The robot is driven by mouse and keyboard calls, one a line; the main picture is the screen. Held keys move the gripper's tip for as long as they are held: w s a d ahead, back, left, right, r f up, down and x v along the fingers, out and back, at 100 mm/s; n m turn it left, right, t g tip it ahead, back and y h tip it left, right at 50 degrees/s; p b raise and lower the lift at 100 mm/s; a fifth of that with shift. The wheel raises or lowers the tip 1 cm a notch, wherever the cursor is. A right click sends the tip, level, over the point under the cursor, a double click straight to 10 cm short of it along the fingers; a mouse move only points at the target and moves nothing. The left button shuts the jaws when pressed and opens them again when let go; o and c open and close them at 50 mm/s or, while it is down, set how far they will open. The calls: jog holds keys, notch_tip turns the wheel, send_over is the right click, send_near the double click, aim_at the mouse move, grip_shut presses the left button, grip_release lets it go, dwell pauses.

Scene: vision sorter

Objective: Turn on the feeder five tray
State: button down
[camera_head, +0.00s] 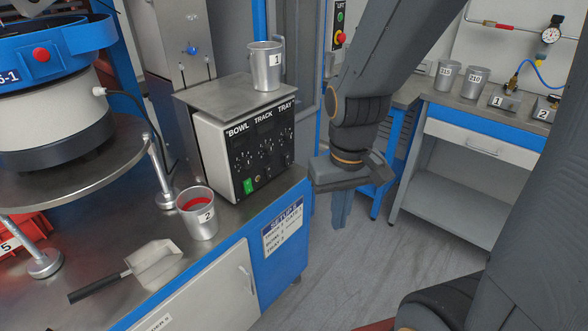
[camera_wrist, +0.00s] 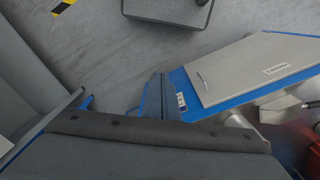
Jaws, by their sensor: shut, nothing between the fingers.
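The feeder control box (camera_head: 222,160) stands on the steel bench, its front panel headed "BOWL TRACK TRAY". Dials and small switches sit in columns under these words, with the tray column at the right; their settings are too small to tell. A green rocker switch (camera_head: 248,186) is at the panel's lower left. My gripper (camera_head: 341,222) hangs to the right of the box, apart from it, with its blue fingers together and pointing down over the floor. The fingers also show in the wrist view (camera_wrist: 160,98), beside the blue-edged cabinet, holding nothing.
A metal cup marked 1 (camera_head: 266,66) stands on the box. Cup 2 (camera_head: 197,213), with red contents, and a scoop (camera_head: 152,264) are on the bench before it. The bowl feeder (camera_head: 50,90) is at left. A second bench (camera_head: 480,112) is behind at right.

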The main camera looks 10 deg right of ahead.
aim_at(289, 164)
jog(key=w+d+f+n+t+y+b, duration=0.2)
jog(key=w+f+n+t+y+b, duration=0.1)
jog(key=w+n, duration=0.4)
jog(key=w+d+f+n+t+y+b, duration=0.3)
jog(key=w+f+n+t+b, duration=0.1)
jog(key=w+n, duration=0.4)
jog(key=w+d+f+n+t+y+b, duration=0.3)
jog(key=w+n+t, duration=0.3)
jog(key=w+n, duration=0.2)
jog(key=shift+f+n+y+b, duration=0.4)
jog(key=shift+f+n+b, duration=0.25)
jog(key=shift+n, duration=0.35)
jog(key=shift+w, duration=0.1)
jog(key=x, duration=1.4)
jog(key=shift+d, duration=0.1)
